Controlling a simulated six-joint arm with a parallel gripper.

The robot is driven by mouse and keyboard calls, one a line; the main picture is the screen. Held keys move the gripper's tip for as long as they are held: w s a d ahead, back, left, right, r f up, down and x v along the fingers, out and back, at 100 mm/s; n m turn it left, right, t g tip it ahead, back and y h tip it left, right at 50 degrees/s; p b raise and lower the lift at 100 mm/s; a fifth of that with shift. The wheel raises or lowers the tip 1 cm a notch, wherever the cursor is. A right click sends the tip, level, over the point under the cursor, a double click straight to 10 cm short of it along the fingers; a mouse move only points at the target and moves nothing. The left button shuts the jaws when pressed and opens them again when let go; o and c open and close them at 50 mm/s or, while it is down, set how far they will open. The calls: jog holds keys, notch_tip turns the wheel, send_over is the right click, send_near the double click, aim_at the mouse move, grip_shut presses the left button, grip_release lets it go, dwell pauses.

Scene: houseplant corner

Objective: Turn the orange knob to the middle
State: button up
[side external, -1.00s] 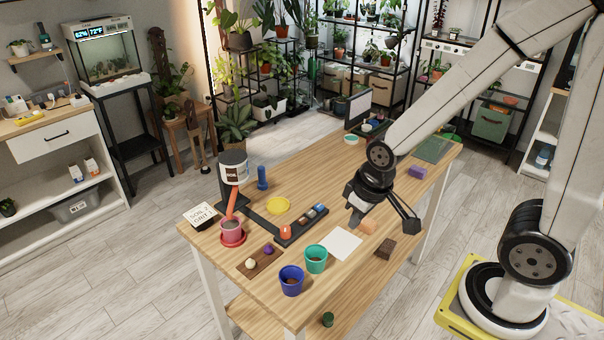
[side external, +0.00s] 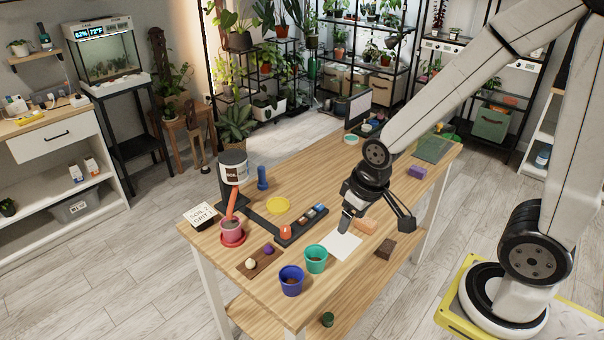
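A small orange piece (side external: 286,231), which looks like the orange knob, sits at the near left end of a dark control strip (side external: 290,241). Its exact setting is too small to tell. Blue, grey and reddish pieces (side external: 311,214) sit further along the strip. My gripper (side external: 378,224) is over the table to the right of the strip, with its two dark fingers spread wide and nothing between them that I can see held. Its left finger is above the white sheet, apart from the orange piece.
A white sheet (side external: 335,246), a teal pot (side external: 316,260) and a blue pot (side external: 291,281) are near the front. A tan-orange block (side external: 367,226) and a brown block (side external: 385,248) lie by my gripper. A red pot (side external: 232,230) stands left of the strip.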

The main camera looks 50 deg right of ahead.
jog(key=w+d+f+m+g, duration=0.1)
jog(key=w+f+m, duration=0.1)
jog(key=w+m, duration=0.35)
jog(key=w+d+f+m, duration=0.1)
jog(key=w+f+m, duration=0.1)
jog(key=w, duration=0.6)
jog(key=m+g, duration=0.1)
jog(key=m, duration=0.5)
send_over(285, 228)
jog(key=f, duration=0.8)
jog(key=shift+s, duration=0.3)
jog(key=shift+w+f+m+g, duration=0.25)
jog(key=shift+w+f+g, duration=0.05)
jog(key=shift+f, duration=0.15)
jog(key=shift+f, duration=3.9)
jog(key=shift+c, duration=0.2)
grip_shut()
